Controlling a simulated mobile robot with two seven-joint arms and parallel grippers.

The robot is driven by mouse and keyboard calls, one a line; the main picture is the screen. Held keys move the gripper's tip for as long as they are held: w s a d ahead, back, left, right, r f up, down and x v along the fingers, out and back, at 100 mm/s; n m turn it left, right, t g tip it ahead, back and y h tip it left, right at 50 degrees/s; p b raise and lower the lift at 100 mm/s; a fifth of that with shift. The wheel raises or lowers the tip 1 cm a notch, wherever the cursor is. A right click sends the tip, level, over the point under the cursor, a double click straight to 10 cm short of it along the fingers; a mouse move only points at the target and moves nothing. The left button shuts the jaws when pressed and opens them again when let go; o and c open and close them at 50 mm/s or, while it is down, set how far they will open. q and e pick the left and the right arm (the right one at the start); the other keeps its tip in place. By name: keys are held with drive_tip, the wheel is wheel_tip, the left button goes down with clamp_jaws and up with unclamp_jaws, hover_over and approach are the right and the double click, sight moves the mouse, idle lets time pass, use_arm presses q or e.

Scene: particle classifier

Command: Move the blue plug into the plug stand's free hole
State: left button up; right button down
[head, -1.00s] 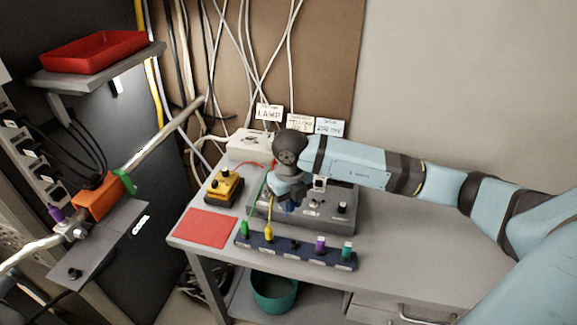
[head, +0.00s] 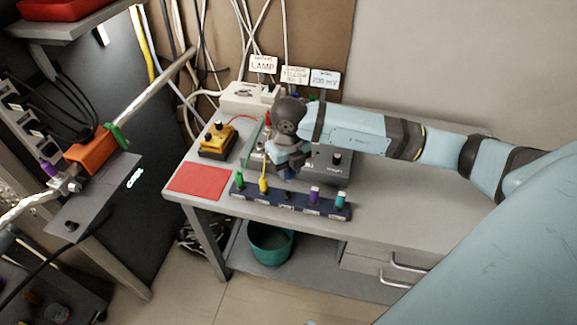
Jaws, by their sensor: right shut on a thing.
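The plug stand (head: 275,200) is a long dark blue bar on the front part of the grey table. It holds a green plug (head: 240,181), a yellow plug (head: 263,184), a purple plug (head: 314,194) and a teal plug (head: 340,200). The gap between yellow and purple holds no plug. My right gripper (head: 291,166) points down and is shut on the blue plug (head: 291,174), which hangs just above and behind that gap. The gripper's fingers are small and partly hidden by the wrist. My left gripper is not in view.
A grey device box (head: 332,169) stands behind the stand, partly covered by my right arm. A yellow box (head: 217,140) and a red mat (head: 199,180) lie to the left. Thin cables hang at the back. A teal bin (head: 271,244) stands below the table.

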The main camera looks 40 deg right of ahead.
wheel_tip(320, 180, down, 2)
drive_tip(key=shift+f+b, duration=0.1)
drive_tip(key=shift+b, duration=0.5)
drive_tip(key=shift+f+b, duration=0.45)
drive_tip(key=shift+f, duration=0.45)
idle(0.7)
drive_tip(key=shift+f+b, duration=0.1)
drive_tip(key=shift+b, duration=0.25)
